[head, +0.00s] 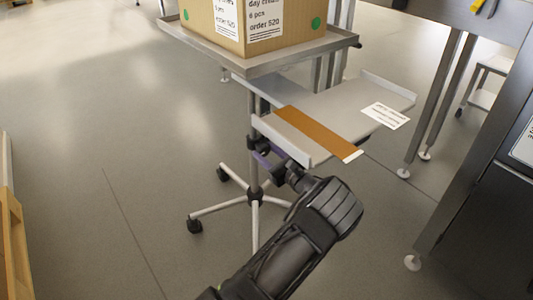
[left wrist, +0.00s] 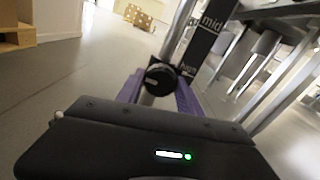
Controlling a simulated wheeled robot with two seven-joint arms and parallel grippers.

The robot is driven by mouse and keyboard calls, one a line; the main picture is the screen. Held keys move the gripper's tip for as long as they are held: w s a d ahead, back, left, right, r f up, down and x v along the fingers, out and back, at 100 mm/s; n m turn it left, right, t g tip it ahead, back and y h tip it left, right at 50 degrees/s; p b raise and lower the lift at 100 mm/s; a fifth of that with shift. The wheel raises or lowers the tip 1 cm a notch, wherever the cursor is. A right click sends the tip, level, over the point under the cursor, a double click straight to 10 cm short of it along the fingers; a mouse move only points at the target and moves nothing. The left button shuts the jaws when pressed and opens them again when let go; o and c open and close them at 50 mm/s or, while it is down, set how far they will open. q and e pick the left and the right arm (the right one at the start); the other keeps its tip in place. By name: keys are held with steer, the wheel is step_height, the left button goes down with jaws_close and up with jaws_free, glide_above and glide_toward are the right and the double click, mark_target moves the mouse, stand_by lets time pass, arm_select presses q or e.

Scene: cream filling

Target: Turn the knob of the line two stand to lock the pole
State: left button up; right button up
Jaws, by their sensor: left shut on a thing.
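The stand has a grey pole (head: 255,222) on a wheeled base and a grey tray (head: 330,108) with an orange-brown strip on top. A round black knob (left wrist: 160,79) sits on the pole's collar in the left wrist view. My left gripper (head: 266,158) reaches in below the tray. Its purple fingers (left wrist: 188,98) stand on both sides of the knob and are shut on it. In the head view the knob is mostly hidden by the gripper. A black plate (left wrist: 206,38) beside the pole reads "mid", with another word lower down. My right gripper is not in view.
Table legs (head: 433,105) and a dark cabinet (head: 490,215) stand at the right. A wooden pallet or rack (head: 14,250) is at the left edge. The floor at left is clear.

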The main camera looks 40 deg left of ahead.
arm_select(q)
steer(key=c, duration=0.5)
steer(key=m+p, duration=0.3)
steer(key=shift+r, duration=0.1)
steer(key=m+p, duration=0.1)
steer(key=m, duration=0.3)
steer(key=shift+p, duration=0.4)
steer(key=m+p, duration=0.1)
steer(key=m, duration=0.4)
steer(key=m+p, duration=0.1)
steer(key=m, duration=0.5)
